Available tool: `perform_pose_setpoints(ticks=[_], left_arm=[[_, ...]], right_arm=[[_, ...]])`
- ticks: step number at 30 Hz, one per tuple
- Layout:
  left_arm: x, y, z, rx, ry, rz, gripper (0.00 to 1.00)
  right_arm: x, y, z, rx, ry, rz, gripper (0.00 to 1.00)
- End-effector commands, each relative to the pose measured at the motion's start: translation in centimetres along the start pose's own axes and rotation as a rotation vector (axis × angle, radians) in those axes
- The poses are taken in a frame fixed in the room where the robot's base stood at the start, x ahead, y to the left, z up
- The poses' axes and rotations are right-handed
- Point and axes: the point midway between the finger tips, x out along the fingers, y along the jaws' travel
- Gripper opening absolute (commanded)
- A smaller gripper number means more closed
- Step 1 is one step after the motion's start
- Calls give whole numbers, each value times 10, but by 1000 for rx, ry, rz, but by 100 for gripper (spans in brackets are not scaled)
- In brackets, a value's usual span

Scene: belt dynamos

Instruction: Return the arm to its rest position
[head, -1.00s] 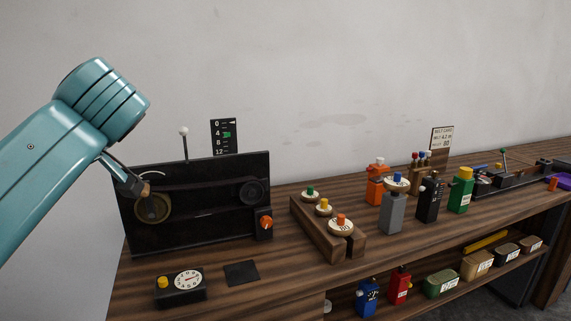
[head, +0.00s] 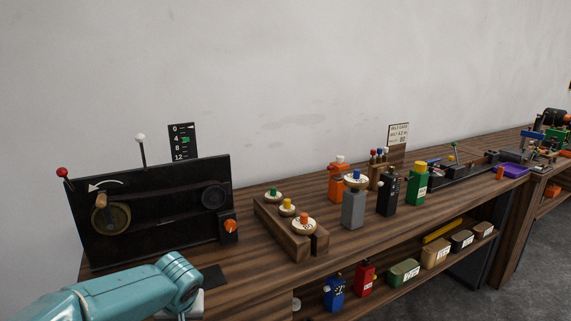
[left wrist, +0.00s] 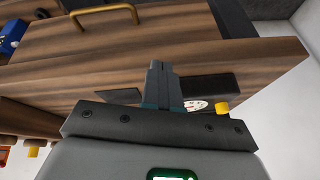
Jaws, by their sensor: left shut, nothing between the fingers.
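My left arm (head: 120,291) comes in low at the left of the head view, in front of the black belt panel. Its gripper is mostly hidden there behind the wrist and the picture's lower edge. In the left wrist view my left gripper (left wrist: 164,68) is shut and empty, its fingers together over the brown wooden bench (left wrist: 180,45). A dial (left wrist: 195,105) with a yellow knob (left wrist: 222,107) shows just beyond the gripper's base, partly covered. No right arm or gripper shows.
The black belt panel (head: 150,228) with a crank wheel (head: 110,218) stands on the bench at left. A wooden block with discs (head: 282,228) and several coloured units, such as a green one (head: 417,186), stand to the right. A shelf below holds bins (head: 404,272).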

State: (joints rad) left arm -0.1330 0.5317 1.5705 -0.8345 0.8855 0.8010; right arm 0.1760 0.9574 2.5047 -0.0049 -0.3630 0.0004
Motion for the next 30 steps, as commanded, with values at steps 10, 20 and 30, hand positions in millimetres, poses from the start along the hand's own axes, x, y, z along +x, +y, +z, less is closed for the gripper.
perform_pose_setpoints(ticks=[10, 20, 30], left_arm=[[125, 91, 247, 115, -363, 472, 0], [126, 77, 392, -9, -442, 509, 0], [125, 75, 395, -13, -436, 502, 0]], right_arm=[[-6, -2, 0, 0, 0, 0, 43], [-9, -3, 0, 0, 0, 0, 43], [-10, -4, 0, 0, 0, 0, 43]])
